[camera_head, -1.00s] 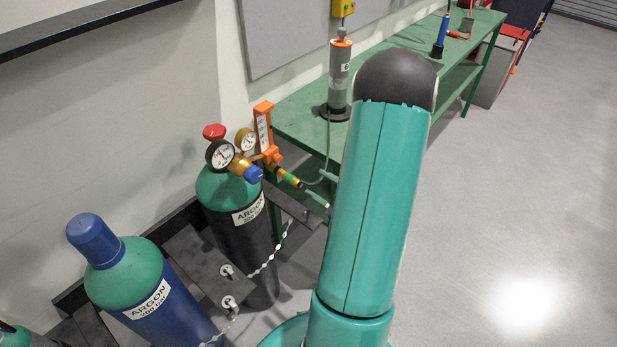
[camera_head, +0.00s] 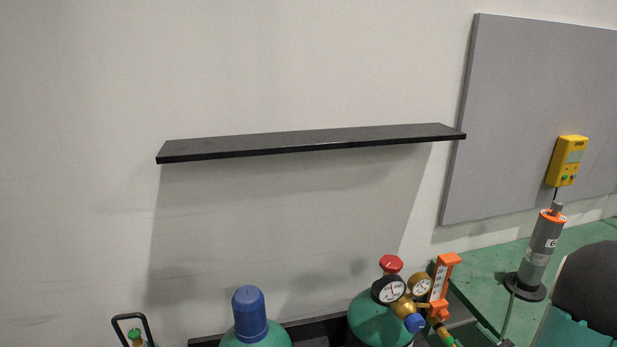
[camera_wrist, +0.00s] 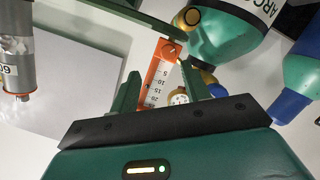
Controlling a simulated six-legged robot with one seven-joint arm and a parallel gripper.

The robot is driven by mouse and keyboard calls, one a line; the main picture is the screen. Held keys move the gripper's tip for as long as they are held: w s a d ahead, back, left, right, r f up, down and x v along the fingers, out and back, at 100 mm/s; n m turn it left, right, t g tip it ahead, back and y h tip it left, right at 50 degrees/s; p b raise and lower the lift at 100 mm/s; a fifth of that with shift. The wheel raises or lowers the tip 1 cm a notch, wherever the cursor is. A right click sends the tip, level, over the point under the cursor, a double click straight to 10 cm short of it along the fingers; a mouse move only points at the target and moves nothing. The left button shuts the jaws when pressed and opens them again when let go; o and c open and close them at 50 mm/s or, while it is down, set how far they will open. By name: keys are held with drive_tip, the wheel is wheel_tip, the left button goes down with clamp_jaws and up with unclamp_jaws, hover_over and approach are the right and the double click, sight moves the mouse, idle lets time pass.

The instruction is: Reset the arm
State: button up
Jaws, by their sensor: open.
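My gripper (camera_wrist: 160,70) shows in the wrist view, its two green fingers apart and nothing held between them. Beyond the fingers, the orange flowmeter (camera_wrist: 158,75) with its white scale shows in the gap, apparently upside down. I cannot tell how far it is from the fingertips. Part of my arm, a dark rounded joint above a green link, shows at the lower right of the head view; my gripper is not visible there.
A black shelf (camera_head: 310,142) juts from the wall. Below stand a red-knobbed argon cylinder (camera_head: 372,322) with gauges and a blue-capped cylinder (camera_head: 250,318). A green bench (camera_head: 490,262) at right carries a grey tube (camera_head: 540,245). A yellow meter (camera_head: 567,160) hangs above.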

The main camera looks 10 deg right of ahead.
drive_tip(key=w+a+r+m+g+h, duration=0.4)
drive_tip(key=w+a+r+g, duration=0.15)
drive_tip(key=a+r, duration=0.5)
drive_tip(key=s+a+r+m+g+y, duration=0.1)
drive_tip(key=s+a+r+g+y, duration=0.1)
drive_tip(key=s+a, duration=0.5)
drive_tip(key=s+a+r+m+g+y, duration=0.1)
drive_tip(key=s+a, duration=0.6)
drive_tip(key=a, duration=0.7)
wheel_tip(320, 180, up, 4)
drive_tip(key=shift+a+f+g+y, duration=0.1)
drive_tip(key=shift+a+g+y, duration=0.05)
drive_tip(key=shift+g+y, duration=0.75)
